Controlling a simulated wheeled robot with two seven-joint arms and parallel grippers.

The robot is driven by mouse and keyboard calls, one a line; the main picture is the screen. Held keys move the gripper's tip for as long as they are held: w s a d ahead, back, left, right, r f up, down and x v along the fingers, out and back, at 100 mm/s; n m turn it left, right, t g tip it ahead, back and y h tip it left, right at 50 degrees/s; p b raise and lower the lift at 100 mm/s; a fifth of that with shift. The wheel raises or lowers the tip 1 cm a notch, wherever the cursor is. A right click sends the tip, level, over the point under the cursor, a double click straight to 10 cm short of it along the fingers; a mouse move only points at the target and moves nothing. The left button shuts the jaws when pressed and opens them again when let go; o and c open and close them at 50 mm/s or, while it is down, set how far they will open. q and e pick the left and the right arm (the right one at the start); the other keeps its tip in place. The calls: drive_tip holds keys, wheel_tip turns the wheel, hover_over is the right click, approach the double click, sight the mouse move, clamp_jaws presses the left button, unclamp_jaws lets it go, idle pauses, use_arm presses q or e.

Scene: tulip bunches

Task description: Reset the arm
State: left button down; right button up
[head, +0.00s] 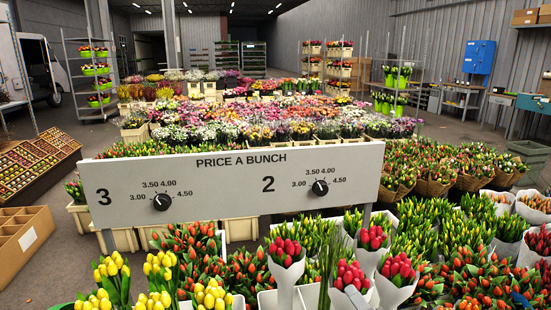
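Neither of my grippers shows in the head view, and I can make out no arm for certain. A white price board (235,171) headed "PRICE A BUNCH" stands across the middle, in front of the flower tables. It has a black knob (162,202) beside the number 3 and another black knob (320,187) beside the number 2, each with a scale of 3.00, 3.50, 4.00 and 4.50. The knobs' exact settings are too small to tell. Red tulip bunches in white wraps (285,255) stand below the board, and yellow tulips (111,272) stand at the lower left.
Orange-red tulips (190,246) crowd the near area. Mixed flowers (240,120) fill the tables behind the board. A cardboard box (22,242) stands at the left, and a blue cabinet (479,57) hangs on the right wall. Bare grey floor (45,285) shows at the lower left.

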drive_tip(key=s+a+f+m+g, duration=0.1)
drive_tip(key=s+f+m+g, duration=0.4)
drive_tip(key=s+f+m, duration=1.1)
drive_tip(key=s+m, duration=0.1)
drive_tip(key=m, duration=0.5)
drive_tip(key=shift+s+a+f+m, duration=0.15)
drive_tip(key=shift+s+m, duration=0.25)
